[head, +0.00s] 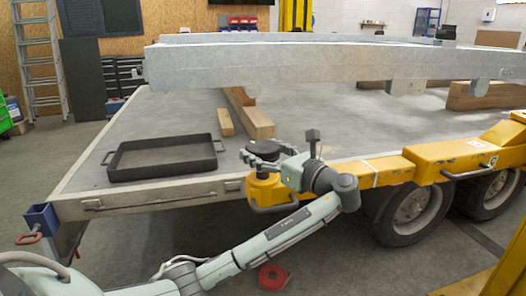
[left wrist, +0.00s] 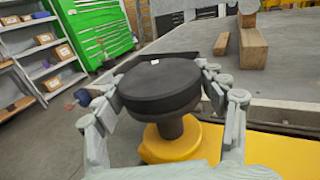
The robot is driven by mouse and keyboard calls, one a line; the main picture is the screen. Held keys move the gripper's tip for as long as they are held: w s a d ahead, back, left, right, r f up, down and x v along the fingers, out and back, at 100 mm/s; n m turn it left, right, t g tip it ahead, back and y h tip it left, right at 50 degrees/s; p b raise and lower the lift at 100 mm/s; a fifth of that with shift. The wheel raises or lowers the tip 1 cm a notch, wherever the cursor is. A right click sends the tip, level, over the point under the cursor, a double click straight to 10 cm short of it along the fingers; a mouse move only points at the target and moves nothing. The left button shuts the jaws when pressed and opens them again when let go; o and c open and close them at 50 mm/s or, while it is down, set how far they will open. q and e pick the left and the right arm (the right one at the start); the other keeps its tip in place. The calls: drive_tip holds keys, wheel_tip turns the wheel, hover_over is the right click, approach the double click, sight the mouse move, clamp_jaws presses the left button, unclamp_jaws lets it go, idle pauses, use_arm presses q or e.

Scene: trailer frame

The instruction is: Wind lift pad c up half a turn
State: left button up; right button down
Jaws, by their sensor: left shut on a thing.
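A black round lift pad (head: 262,147) sits on a short stem above a yellow lift unit (head: 266,190) at the trailer's near edge. It fills the middle of the left wrist view (left wrist: 160,85), with a small white mark on top and the yellow base (left wrist: 170,143) below. My left gripper (head: 268,157) comes in from the right of the pad in the head view. Its fingers (left wrist: 162,97) are shut around the pad's rim, one on each side. The pad looks level and well below the grey frame. I cannot read a letter on this unit. My right gripper is not in view.
A grey metal frame (head: 330,66) spans above the trailer deck (head: 330,118). Wooden blocks (head: 250,115) and a black tray (head: 162,160) lie on the deck. A second yellow unit with a handle (head: 440,157) stands at right. A red reel (head: 272,277) lies on the floor.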

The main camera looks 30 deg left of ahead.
use_arm(q)
drive_tip(key=n+g, duration=0.1)
drive_tip(key=g, duration=0.1)
drive_tip(key=n+g, duration=0.2)
drive_tip(key=g, duration=0.1)
drive_tip(key=n+g, duration=0.1)
drive_tip(key=g, duration=0.1)
drive_tip(key=shift+d+f, duration=0.1)
drive_tip(key=shift+f, duration=0.2)
drive_tip(key=shift+n+g, duration=0.7)
drive_tip(key=shift+g, duration=0.1)
drive_tip(key=shift+n+g, duration=0.3)
drive_tip(key=shift+g, duration=0.2)
drive_tip(key=shift+s+n+g+h+b, duration=0.15)
drive_tip(key=shift+n+g+h+b, duration=0.6)
drive_tip(key=shift+n+g, duration=0.7)
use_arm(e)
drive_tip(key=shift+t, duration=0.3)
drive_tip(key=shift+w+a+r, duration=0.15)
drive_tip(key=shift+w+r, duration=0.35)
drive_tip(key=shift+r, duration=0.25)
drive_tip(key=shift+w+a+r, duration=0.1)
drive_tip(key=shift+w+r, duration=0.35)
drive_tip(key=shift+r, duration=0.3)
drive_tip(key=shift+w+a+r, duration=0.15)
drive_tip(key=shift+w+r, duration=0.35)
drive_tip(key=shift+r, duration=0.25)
use_arm(q)
drive_tip(key=shift+m+g, duration=0.25)
drive_tip(key=shift+g, duration=0.2)
